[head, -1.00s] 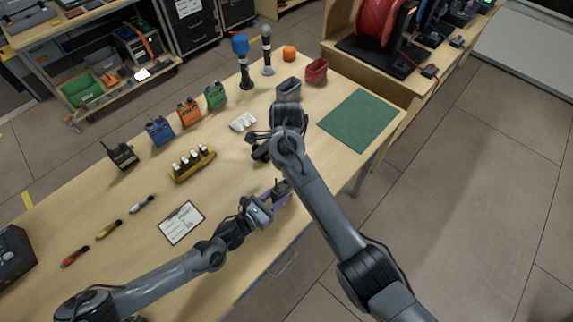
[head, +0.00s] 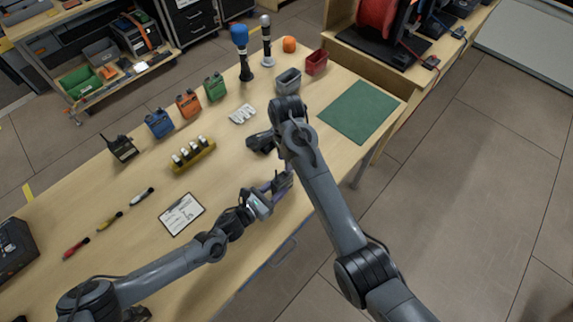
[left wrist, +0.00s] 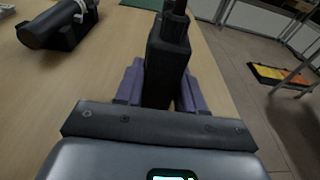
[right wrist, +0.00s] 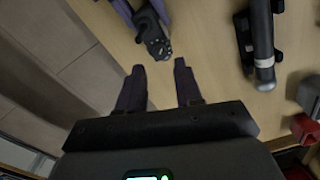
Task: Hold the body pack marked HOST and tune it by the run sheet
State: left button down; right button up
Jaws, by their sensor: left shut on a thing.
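My left gripper (head: 276,184) is shut on a black body pack. In the left wrist view the pack (left wrist: 167,62) stands between the purple fingers, its stub pointing away from the gripper. Any marking on it is not readable. My right gripper shows in the right wrist view (right wrist: 158,68), open and empty. The pack's end, with small controls, shows in that view (right wrist: 153,36) beyond the right fingertips, apart from them. In the head view my right arm hides that gripper. The run sheet (head: 182,214) lies on the table, its text too small to read.
A black cylinder in a holder (head: 261,142) lies near the right arm. Black (head: 121,148), blue (head: 159,124), orange (head: 188,103) and green (head: 214,87) packs stand along the far edge. A yellow charger (head: 192,157), grey bin (head: 288,81), red bin (head: 316,63) and green mat (head: 359,112) are around.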

jog(key=shift+f, duration=2.55)
jog(key=n, duration=1.2)
jog(key=shift+n, duration=0.4)
